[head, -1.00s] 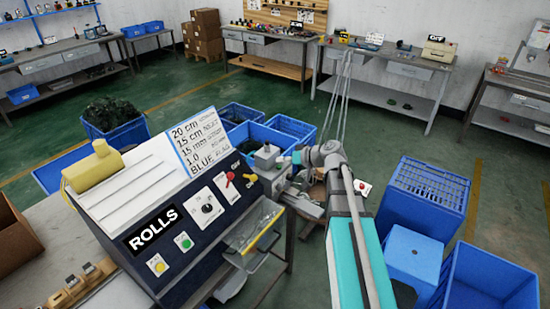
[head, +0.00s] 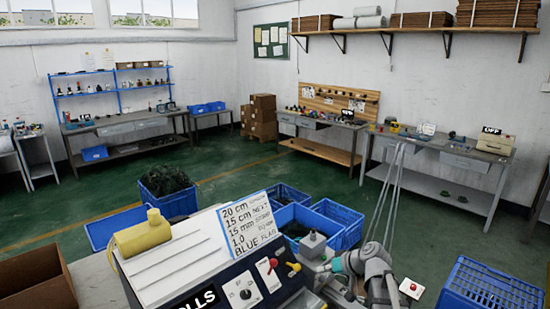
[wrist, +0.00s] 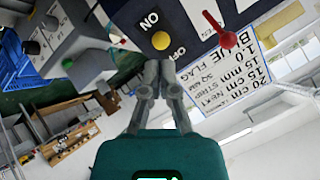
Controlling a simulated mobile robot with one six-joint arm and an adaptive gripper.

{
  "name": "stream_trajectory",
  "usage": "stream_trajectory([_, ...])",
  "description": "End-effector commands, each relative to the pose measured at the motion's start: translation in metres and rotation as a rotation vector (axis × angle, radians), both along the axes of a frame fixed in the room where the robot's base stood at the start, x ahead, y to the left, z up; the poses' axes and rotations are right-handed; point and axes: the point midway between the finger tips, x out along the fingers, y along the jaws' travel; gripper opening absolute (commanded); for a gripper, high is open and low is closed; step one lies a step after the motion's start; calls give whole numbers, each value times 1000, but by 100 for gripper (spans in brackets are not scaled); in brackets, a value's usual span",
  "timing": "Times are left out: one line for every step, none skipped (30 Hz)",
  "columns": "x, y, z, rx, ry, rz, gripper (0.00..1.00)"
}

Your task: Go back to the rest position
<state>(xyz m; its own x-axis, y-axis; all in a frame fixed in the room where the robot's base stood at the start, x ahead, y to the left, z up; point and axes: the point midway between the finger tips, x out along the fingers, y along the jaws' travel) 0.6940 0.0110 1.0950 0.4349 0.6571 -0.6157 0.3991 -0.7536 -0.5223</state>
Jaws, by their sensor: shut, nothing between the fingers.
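My gripper (wrist: 159,76) is shut and empty in the wrist view, its grey fingertips together in front of the teal body. The ROLLS machine's panel, with a yellow button (wrist: 161,40) and a red lever (wrist: 228,40), lies beyond the fingertips. In the head view my gripper (head: 327,267) is small, just right of the machine (head: 165,250); its fingertips are hard to make out there. I cannot tell the exact gap between fingers and machine.
Blue crates (head: 340,222) stand behind the machine and another blue crate (head: 490,285) is at the lower right. A brown box (head: 35,280) is at the left. Workbenches (head: 435,160) line the walls; green floor (head: 240,195) is open between.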

Motion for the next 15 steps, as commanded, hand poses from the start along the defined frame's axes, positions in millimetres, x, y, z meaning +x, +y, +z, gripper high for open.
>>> stream_trajectory([-14, 6, -8, -36, 46, 6, 0])
stream_trajectory([-21, 9, -13, -60, 77, 7, 0])
stream_trajectory([-30, 11, -20, -95, 118, 6, 0])
stream_trajectory([-37, 13, -25, -121, 150, 3, 0])
stream_trajectory([-44, 14, -29, -147, 180, 1, 0])
stream_trajectory([-53, 15, -35, -184, 221, -5, 0])
stream_trajectory([-60, 15, -39, -212, 249, -12, 0])
stream_trajectory([-67, 15, -43, -241, 278, -18, 0])
stream_trajectory([-76, 15, -48, -281, 315, -29, 0])
stream_trajectory([-83, 15, -52, -310, 342, -39, 0])
stream_trajectory([-90, 14, -55, -339, 368, -49, 0])
stream_trajectory([-99, 13, -59, -380, 402, -66, 0])
stream_trajectory([-105, 11, -61, -411, 426, -79, 0])
stream_trajectory([-111, 9, -63, -440, 449, -93, 0])
stream_trajectory([-120, 7, -66, -479, 477, -112, 0])
